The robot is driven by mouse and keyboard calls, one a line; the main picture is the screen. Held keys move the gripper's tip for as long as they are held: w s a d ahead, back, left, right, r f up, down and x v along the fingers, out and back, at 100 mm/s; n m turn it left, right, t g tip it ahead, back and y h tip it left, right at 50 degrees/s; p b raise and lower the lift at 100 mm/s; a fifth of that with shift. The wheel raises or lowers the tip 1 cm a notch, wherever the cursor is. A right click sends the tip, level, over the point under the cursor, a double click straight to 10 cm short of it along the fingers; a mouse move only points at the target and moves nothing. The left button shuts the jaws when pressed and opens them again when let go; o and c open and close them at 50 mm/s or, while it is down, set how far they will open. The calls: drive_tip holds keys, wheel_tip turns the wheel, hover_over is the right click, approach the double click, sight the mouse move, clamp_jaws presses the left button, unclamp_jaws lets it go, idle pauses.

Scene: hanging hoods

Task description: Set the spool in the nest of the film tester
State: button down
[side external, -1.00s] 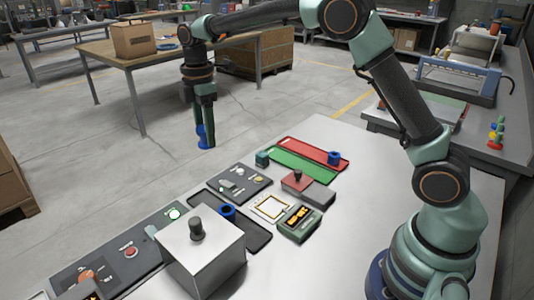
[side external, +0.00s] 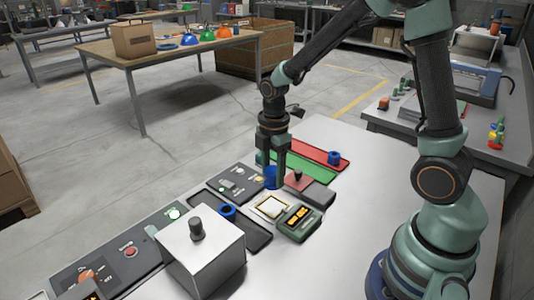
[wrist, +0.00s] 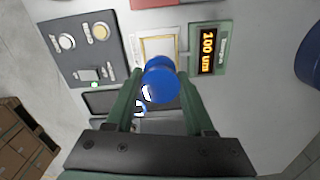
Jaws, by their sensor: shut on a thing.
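My gripper (side external: 272,180) points down and is shut on a blue spool (side external: 270,176), held between the fingertips. The wrist view shows the spool (wrist: 160,84) between the two green fingers (wrist: 160,88). A pale square with a yellowish frame (side external: 272,207), which looks like the nest, lies on the table below and close to the spool. The spool covers part of this frame (wrist: 163,43) in the wrist view. Beside it stands a green unit with a lit amber display (side external: 298,222), likely the film tester; its display (wrist: 207,51) reads about 100 um.
Another blue spool (side external: 227,210) is on a dark tray (side external: 258,236); a third (side external: 334,158) is on the red tray (side external: 312,149). A red-topped block (side external: 299,182), a grey control panel (side external: 228,184) and a white box with a black knob (side external: 203,255) stand close around.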

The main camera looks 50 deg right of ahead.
drive_tip(key=shift+f, duration=2.95)
drive_tip(key=shift+f, duration=0.85)
drive_tip(key=shift+c, duration=0.9)
unclamp_jaws()
drive_tip(key=shift+o, duration=0.3)
drive_tip(key=shift+o, duration=0.6)
drive_tip(key=shift+r, duration=0.1)
drive_tip(key=shift+r, duration=3.4)
